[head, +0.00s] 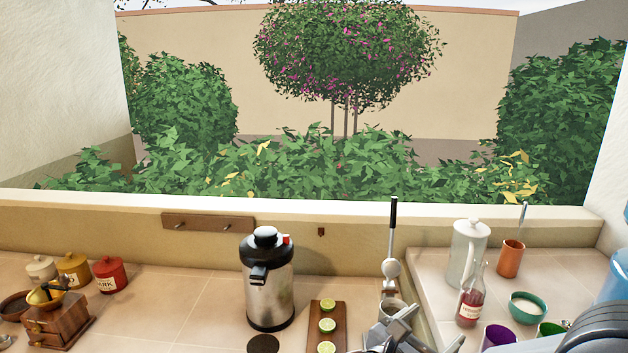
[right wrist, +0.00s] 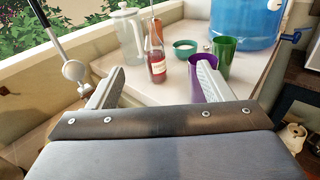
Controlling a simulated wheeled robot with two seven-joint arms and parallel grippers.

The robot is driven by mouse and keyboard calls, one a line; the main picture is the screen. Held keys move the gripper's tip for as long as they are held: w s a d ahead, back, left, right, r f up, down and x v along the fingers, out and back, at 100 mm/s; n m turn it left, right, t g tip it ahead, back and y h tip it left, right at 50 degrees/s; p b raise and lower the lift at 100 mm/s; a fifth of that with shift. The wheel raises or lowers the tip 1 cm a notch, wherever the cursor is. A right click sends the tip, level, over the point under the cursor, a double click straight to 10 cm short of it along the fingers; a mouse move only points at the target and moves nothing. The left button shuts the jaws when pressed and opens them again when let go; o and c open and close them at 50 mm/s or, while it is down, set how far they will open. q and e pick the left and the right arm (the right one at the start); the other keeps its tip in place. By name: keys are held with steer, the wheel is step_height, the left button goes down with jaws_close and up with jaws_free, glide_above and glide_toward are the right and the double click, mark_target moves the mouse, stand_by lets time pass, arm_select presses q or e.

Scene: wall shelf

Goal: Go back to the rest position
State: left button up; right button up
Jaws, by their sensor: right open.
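My right gripper (head: 431,330) is at the bottom edge of the head view, right of centre, partly cut off. In the right wrist view its two fingers (right wrist: 160,80) stand wide apart with nothing held between them. A red-labelled bottle (right wrist: 157,62) shows beyond the gap, and a purple cup (right wrist: 206,86) shows just beyond the right finger. Whether that finger touches the cup I cannot tell. My left gripper is in neither view.
A steel airpot (head: 269,285) and a wooden board with limes (head: 327,335) stand left of my right gripper. A white jug (head: 468,254), orange cup (head: 510,259) and teal bowl (head: 527,308) stand on the right counter.

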steer(key=s+d+f+m+g+y+b, duration=0.5)
steer(key=s+d+f+m+g+y, duration=0.2)
steer(key=s+d+f+m+g, duration=0.6)
arm_select(q)
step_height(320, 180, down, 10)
steer(key=b, duration=0.4)
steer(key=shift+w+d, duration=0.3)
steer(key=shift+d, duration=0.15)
arm_select(e)
steer(key=s+a+f+m+t+y, duration=0.4)
steer(key=s+a+m+t+y, duration=0.3)
steer(key=a+m+y, duration=0.3)
steer(key=a+m, duration=0.1)
steer(key=m, duration=0.3)
steer(key=shift+s+f+t, duration=0.25)
steer(key=shift+f+t, duration=0.05)
steer(key=shift+f, duration=0.1)
